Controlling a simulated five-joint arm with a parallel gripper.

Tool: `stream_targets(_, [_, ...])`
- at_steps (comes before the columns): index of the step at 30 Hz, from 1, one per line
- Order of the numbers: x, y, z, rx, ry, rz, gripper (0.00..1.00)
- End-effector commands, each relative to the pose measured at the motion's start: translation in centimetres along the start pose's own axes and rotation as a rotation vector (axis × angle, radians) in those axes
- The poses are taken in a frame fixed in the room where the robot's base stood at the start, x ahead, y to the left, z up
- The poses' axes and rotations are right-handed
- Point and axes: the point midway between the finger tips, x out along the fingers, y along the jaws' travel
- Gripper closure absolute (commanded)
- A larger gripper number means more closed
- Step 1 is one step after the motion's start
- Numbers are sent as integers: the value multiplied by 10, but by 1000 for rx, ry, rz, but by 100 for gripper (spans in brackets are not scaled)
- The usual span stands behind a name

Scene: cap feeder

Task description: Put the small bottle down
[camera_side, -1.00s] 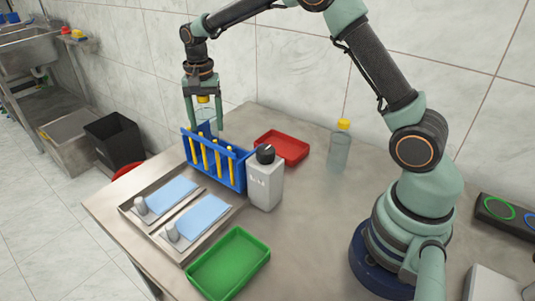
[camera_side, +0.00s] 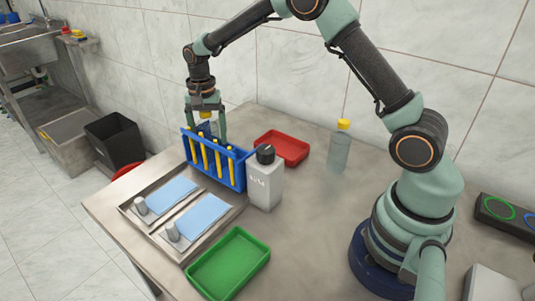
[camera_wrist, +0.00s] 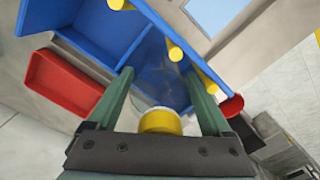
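The small clear bottle with a yellow cap shows in the side view (camera_side: 206,115) and, from above, in the wrist view (camera_wrist: 160,121). My gripper (camera_side: 207,130) is shut on it, one finger on each side, and points down. The bottle looks upright. Its lower part is hidden behind the blue rack (camera_side: 237,172) in the side view. In the wrist view the blue rack (camera_wrist: 110,38) lies below and around the bottle's lower end. I cannot tell whether the bottle's base touches anything.
Yellow tubes (camera_side: 217,162) stand in the rack. A grey bottle with a black cap (camera_side: 264,185), a red tray (camera_side: 283,148), a metal tray with blue pads (camera_side: 147,229) and a green tray (camera_side: 229,264) are close by. A larger clear bottle (camera_side: 339,155) stands right.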

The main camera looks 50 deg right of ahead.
Motion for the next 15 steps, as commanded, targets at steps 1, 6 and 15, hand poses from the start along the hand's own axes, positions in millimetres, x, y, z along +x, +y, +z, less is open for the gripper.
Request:
stream_targets(1, [0, 0, 0, 0, 0, 0, 16])
stream_targets(6, [-11, -1, 0, 0, 2, -2, 16])
stream_targets(15, [-69, -1, -1, 0, 3, -5, 16])
